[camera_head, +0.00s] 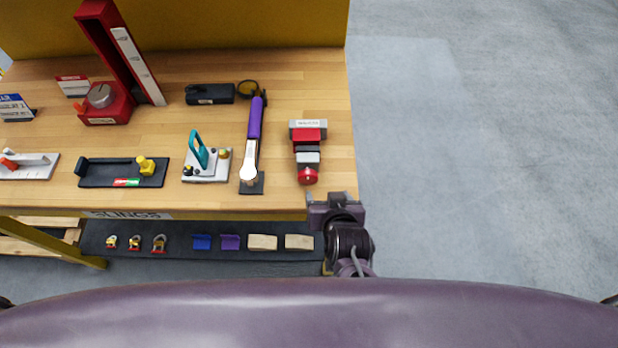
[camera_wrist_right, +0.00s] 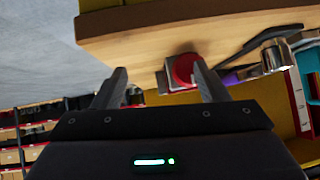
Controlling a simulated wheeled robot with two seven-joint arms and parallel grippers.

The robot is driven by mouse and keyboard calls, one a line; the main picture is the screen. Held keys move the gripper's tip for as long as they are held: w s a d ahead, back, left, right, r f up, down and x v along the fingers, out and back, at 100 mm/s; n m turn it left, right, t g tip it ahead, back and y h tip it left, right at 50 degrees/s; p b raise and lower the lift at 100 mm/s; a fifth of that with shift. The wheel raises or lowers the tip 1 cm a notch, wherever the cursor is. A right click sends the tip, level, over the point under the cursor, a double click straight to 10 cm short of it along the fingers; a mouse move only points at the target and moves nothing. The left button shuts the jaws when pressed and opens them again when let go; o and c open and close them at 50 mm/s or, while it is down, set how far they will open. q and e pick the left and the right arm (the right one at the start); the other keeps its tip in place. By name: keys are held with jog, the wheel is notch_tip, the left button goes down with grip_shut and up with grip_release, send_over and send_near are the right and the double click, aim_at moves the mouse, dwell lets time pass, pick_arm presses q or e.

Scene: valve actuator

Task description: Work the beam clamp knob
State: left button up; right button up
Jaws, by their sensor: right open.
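The beam clamp (camera_head: 308,150) is a red and grey block near the right end of the bench, with a round red knob (camera_head: 308,176) facing the front edge. In the right wrist view the red knob (camera_wrist_right: 184,70) shows beyond the fingers, near the right-hand one, with part of it hidden. My right gripper (camera_head: 334,200) is at the bench's front edge, in front of and to the right of the knob, apart from it. Its jaws are open and empty in the wrist view (camera_wrist_right: 160,80). My left gripper is not in view.
The wooden bench (camera_head: 225,120) also holds a purple-handled tool (camera_head: 255,120), a white plate with a teal handle (camera_head: 207,165) and a black tray (camera_head: 120,172). A dark shelf (camera_head: 190,256) with small items lies below the front edge. Open floor (camera_head: 470,150) is on the right.

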aim_at(308, 180)
jog(key=s+a+r+t+h, duration=0.1)
jog(key=s+a+r+t, duration=0.1)
jog(key=a+t, duration=0.25)
jog(key=shift+g, duration=0.45)
jog(key=p+x, duration=0.1)
jog(key=x, duration=0.5)
jog(key=shift+w+f+p, duration=0.25)
jog(key=shift+p, duration=0.15)
jog(key=shift+w+f, duration=0.35)
jog(key=shift+w, duration=0.25)
